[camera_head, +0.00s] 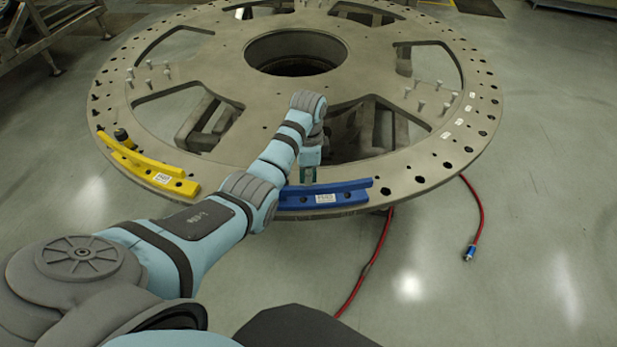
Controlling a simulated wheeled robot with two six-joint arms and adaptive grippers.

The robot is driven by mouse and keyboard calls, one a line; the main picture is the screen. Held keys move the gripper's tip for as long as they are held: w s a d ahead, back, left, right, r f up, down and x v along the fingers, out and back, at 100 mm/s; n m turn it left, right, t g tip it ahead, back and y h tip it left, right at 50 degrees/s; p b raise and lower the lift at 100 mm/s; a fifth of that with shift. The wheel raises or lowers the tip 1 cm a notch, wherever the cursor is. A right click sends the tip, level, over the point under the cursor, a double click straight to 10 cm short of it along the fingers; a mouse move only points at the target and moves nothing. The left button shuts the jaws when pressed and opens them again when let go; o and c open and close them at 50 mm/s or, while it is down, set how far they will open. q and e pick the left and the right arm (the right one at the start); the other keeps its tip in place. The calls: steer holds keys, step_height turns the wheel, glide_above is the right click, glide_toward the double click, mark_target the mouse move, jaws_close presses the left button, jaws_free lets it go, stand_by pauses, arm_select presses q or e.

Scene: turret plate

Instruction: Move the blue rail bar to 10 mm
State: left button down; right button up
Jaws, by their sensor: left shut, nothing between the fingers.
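The blue rail bar (345,195) lies along the near rim of the round grey turret plate (407,186). It has a white label and dark holes on its face, and its left end is partly hidden behind my left arm. My left gripper (308,178) points down just behind the bar, close to its upper edge. Its fingers are shut with nothing held; I cannot tell whether they touch the bar. My right gripper is not in view.
A yellow rail bar (150,170) lies on the rim at left, beside a dark knob (121,135). Bolts (430,104) stand on the plate, which has large cutouts. A red hose (480,215) hangs to the floor at right. A metal frame (45,30) stands at upper left.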

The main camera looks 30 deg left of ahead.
arm_select(q)
steer(key=shift+r, duration=0.35)
stand_by(0.8)
steer(key=c, duration=2.3)
jaws_free()
steer(key=o, duration=0.6)
